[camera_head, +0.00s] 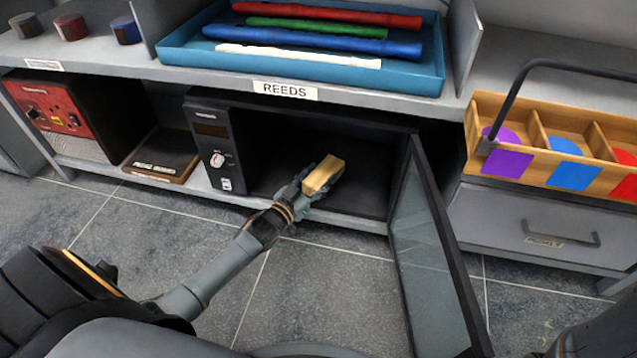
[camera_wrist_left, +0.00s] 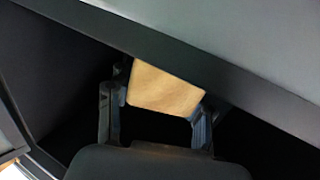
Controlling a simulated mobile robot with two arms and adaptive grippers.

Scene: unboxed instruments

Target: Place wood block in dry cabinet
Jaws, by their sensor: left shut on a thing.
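A tan wood block (camera_head: 323,175) is held by my left gripper (camera_head: 306,190) at the open front of the dry cabinet (camera_head: 212,147). The cabinet is black, with a dial and small display on its left panel. Its glass door (camera_head: 432,245) stands swung open to the right. In the left wrist view the wood block (camera_wrist_left: 165,90) sits between the two fingers of my left gripper (camera_wrist_left: 155,115), which is shut on it. A dark cabinet edge crosses above the block there. I cannot tell whether the block touches the cabinet floor. My right gripper is not in view.
A shelf labelled REEDS runs above the cabinet, with a blue tray (camera_head: 300,72) of coloured tubes. A red device (camera_head: 50,110) and a dark flat box (camera_head: 160,155) stand left. A wooden caddy (camera_head: 560,130) sits right, beyond the door. The cabinet interior looks empty.

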